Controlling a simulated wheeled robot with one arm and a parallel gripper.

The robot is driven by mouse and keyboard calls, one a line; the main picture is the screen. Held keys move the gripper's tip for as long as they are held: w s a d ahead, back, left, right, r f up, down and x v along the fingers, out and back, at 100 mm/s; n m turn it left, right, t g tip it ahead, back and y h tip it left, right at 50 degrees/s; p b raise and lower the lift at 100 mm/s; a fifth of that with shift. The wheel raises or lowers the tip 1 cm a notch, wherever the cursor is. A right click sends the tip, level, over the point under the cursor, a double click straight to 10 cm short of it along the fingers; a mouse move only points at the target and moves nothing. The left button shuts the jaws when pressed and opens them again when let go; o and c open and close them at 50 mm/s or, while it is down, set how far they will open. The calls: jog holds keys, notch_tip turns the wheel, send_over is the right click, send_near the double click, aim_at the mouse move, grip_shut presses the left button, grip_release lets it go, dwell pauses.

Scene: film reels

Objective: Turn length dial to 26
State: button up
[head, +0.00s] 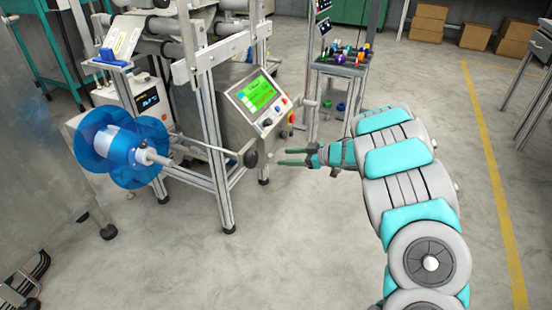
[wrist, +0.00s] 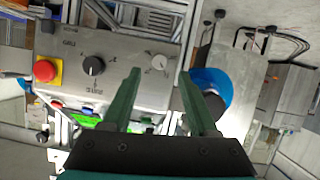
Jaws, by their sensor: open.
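In the wrist view, a grey panel carries a black dial (wrist: 93,65) with marks around it and a smaller pale dial (wrist: 159,62) to its right. The lettering is too small to read, so I cannot tell which is the length dial or its setting. My gripper (head: 282,157) is open and empty in the head view, just right of the machine's black knob (head: 250,158). In the wrist view the two green fingers (wrist: 159,73) stand apart, with the pale dial between and beyond their tips. I see no contact with either dial.
A red button on a yellow base (wrist: 46,70) sits left of the black dial. The machine has a green screen (head: 257,95) and a blue reel (head: 120,143) on a shaft at left. A small parts stand (head: 340,68) is behind. Floor at front centre is clear.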

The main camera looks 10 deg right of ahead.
aim_at(273, 157)
jog(key=shift+x, duration=2.4)
grip_shut()
